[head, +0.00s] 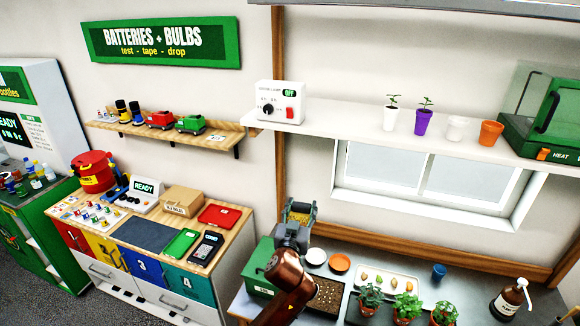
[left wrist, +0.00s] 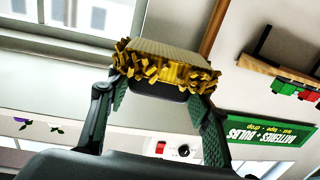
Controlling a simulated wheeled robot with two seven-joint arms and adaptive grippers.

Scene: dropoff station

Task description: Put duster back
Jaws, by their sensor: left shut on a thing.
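The duster (head: 300,209) has a pale grey block with a yellow fringe. In the head view it is small and partly hidden by my left gripper (head: 294,226), which is shut on it. It is held up in front of the wall, above the back of the planting bench. In the left wrist view the duster (left wrist: 165,66) sits between the two finger pads of my left gripper (left wrist: 164,96), fringe showing along its near edge. My right gripper is in neither view.
Below are a green box (head: 262,262), a soil tray (head: 328,296), potted plants (head: 406,306) and a pump bottle (head: 508,300). A white shelf (head: 355,121) with small pots and a switch box (head: 280,103) runs along the wall. A battery counter (head: 220,243) stands left.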

